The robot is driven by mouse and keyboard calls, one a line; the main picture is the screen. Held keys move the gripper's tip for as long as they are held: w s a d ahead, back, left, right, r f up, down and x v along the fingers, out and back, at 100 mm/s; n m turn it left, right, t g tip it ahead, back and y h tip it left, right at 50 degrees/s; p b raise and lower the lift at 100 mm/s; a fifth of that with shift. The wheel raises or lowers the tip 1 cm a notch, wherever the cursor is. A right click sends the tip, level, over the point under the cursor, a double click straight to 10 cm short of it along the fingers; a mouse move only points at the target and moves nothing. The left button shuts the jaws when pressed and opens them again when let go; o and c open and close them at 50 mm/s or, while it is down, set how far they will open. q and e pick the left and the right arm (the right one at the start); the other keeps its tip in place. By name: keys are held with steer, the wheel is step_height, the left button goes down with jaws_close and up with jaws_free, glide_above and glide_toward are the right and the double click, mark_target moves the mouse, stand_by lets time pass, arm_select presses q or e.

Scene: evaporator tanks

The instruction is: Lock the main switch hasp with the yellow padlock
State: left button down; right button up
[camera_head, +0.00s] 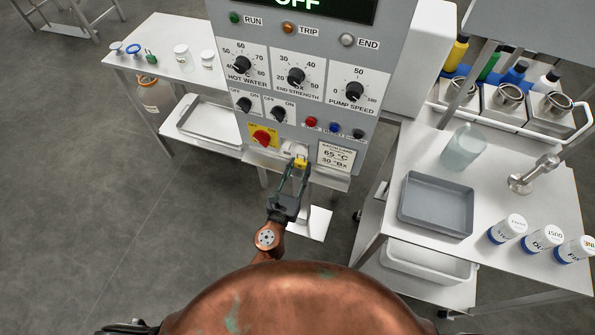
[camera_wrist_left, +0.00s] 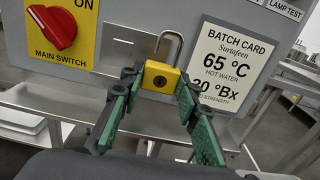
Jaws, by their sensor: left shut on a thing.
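The yellow padlock (camera_wrist_left: 160,78) is upright between the fingertips of my left gripper (camera_wrist_left: 162,84), which is shut on its body. Its grey shackle (camera_wrist_left: 179,40) stands up above the body and looks open. In the head view the padlock (camera_head: 300,163) and left gripper (camera_head: 298,170) are in front of the panel's lower edge. The main switch (camera_wrist_left: 54,28) is a red knob on a yellow plate, left of the padlock; it also shows in the head view (camera_head: 262,137). Grey metal beside the shackle may be the hasp; I cannot tell whether they touch. My right gripper is not in view.
The batch card (camera_wrist_left: 232,62) is just right of the padlock. A small shelf (camera_head: 325,179) runs below the panel. A left side table (camera_head: 170,32) holds small tools and jars.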

mark_target(287, 158)
arm_select(q)
steer(key=shift+x, duration=1.55)
steer(key=shift+w+f, duration=0.1)
steer(key=shift+f, duration=0.05)
steer(key=shift+a, duration=0.15)
steer(key=shift+w+a, duration=0.15)
steer(key=shift+a, duration=0.2)
steer(key=shift+w+a, duration=0.1)
steer(key=shift+a, duration=0.25)
steer(key=shift+w+a, duration=0.15)
steer(key=shift+a, duration=0.35)
steer(key=shift+w+a, duration=0.2)
steer(key=shift+a, duration=0.35)
steer(key=shift+w+a, duration=0.1)
steer(key=shift+a, duration=0.2)
steer(key=shift+a, duration=0.3)
steer(key=shift+w+f, duration=0.1)
steer(key=shift+f, duration=0.05)
